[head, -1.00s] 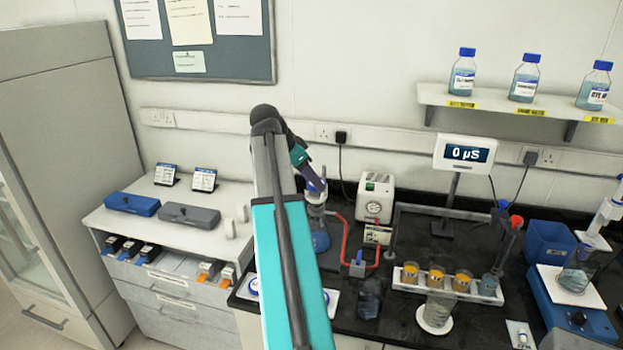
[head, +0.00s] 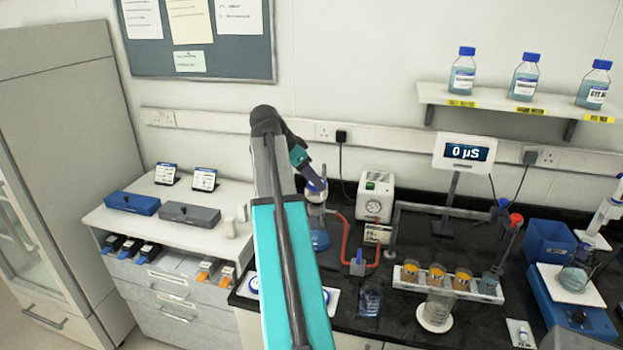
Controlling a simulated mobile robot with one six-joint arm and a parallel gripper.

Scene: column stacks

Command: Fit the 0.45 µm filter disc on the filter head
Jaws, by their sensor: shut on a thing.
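My gripper (head: 315,183) is at the end of my teal arm, over the top of a glass filter flask (head: 320,240) that has blue liquid in it. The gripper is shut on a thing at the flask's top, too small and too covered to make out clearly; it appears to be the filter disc. The filter head (head: 316,198) is the glass top of this flask, right under the fingers. Whether the disc touches the head I cannot tell. No 0.45 µm marking is legible.
Red tubing (head: 346,240) runs from the flask beside a pump (head: 375,194). A beaker (head: 370,298) and a rack of cups (head: 447,284) stand to the right. Blue-and-white dishes (head: 326,296) lie partly behind my arm. A blue box (head: 132,203) and a grey box (head: 189,214) sit left.

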